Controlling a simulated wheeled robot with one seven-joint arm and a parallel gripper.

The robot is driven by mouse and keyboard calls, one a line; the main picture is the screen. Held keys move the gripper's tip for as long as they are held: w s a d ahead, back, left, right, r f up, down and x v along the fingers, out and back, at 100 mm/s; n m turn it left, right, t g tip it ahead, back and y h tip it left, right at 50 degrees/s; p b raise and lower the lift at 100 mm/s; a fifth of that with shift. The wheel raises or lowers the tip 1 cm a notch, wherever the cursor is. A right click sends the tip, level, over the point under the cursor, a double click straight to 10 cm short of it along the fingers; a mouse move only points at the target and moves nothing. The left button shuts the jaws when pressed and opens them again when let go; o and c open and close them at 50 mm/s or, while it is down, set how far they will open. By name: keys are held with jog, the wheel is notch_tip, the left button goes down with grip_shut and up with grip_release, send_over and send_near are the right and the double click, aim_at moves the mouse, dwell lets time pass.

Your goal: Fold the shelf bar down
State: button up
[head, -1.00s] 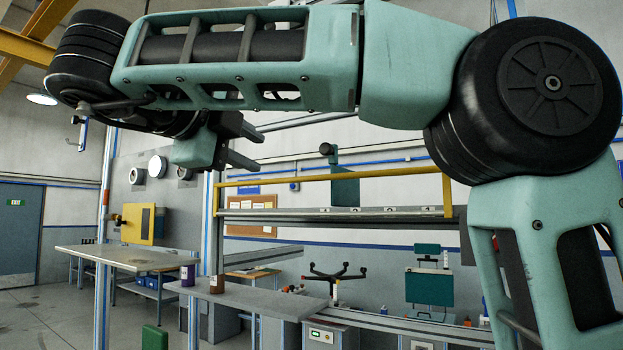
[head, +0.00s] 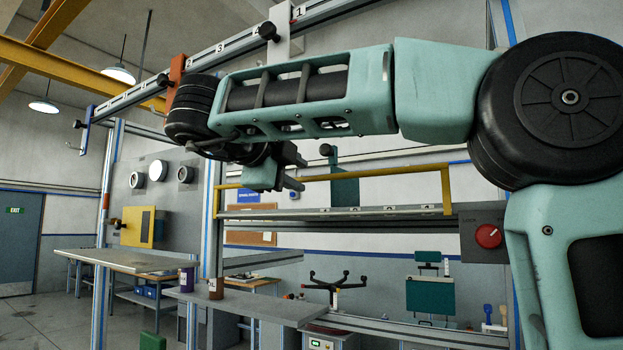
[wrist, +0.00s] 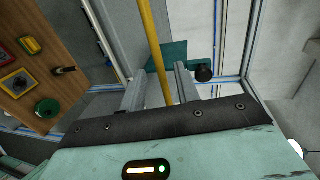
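The shelf bar is a yellow rail (head: 400,173) raised above the long grey shelf (head: 350,211) in the head view, with short yellow uprights at its ends. My gripper (head: 297,173) is at the middle-left part of the rail, fingers pointing right, and overlaps it in the picture. In the wrist view the yellow bar (wrist: 153,40) runs through the gap between the two separated fingers of my gripper (wrist: 160,86). The fingers are open and do not visibly squeeze the bar. I cannot tell how deep it sits between them.
A teal plate (head: 345,188) with a dark knob stands behind the bar. A grey box with a red knob (head: 487,236) is at the shelf's right end. A numbered overhead rail (head: 223,46) crosses above my arm. A grey worktop (head: 250,309) carries two small containers below.

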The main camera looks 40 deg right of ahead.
aim_at(305, 179)
jog(key=p+x, duration=0.1)
jog(key=x, duration=0.5)
jog(key=shift+c, duration=0.3)
grip_shut()
